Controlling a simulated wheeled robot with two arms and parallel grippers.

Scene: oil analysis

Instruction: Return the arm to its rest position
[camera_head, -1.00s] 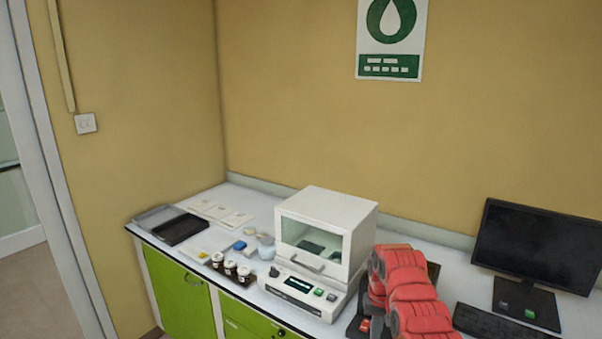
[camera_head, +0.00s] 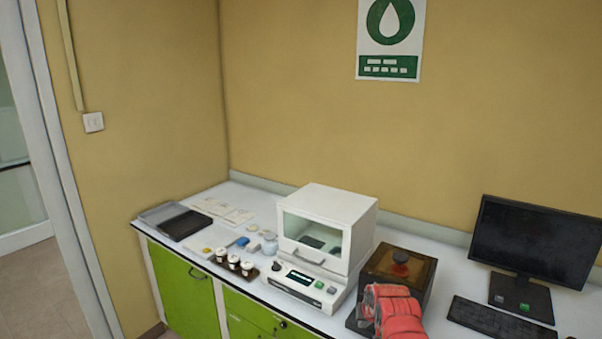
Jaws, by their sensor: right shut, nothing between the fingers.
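My right arm (camera_head: 393,312) is red and enters from the bottom edge, right of the middle. My right gripper (camera_head: 362,316) is low in front of the brown box-shaped device, to the right of the white analyser. It is small and partly hidden by the arm; its fingers are shut with nothing held. My left arm and gripper are not in view.
The white analyser (camera_head: 326,228) with a closed window stands mid-bench. The brown device (camera_head: 418,270) with a dark red top knob is beside it. Monitor (camera_head: 536,240) and keyboard (camera_head: 498,324) are at right. Capped jars (camera_head: 234,261), a dark tray (camera_head: 183,225) and papers (camera_head: 222,211) are at left.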

